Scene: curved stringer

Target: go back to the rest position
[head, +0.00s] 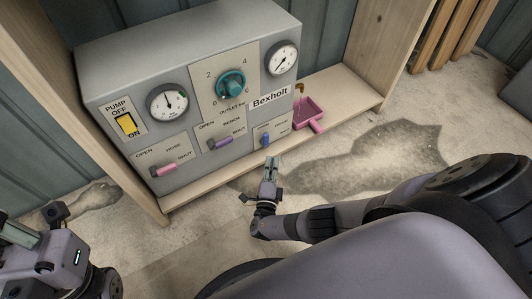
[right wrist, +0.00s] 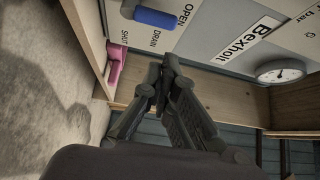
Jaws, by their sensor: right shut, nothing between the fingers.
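My right gripper (head: 271,164) is shut and empty. It is in front of the grey Bexholt panel box (head: 190,75), just below the blue drain lever (head: 265,140) in the picture. The right wrist view shows its fingertips (right wrist: 162,66) together, with a visible gap to the blue lever (right wrist: 154,18). The blue lever stands upright in the head view. My left gripper (head: 28,232) shows only partly at the lower left edge, away from the box. Its fingers are not clear enough to tell their opening.
The floor in front is clear.

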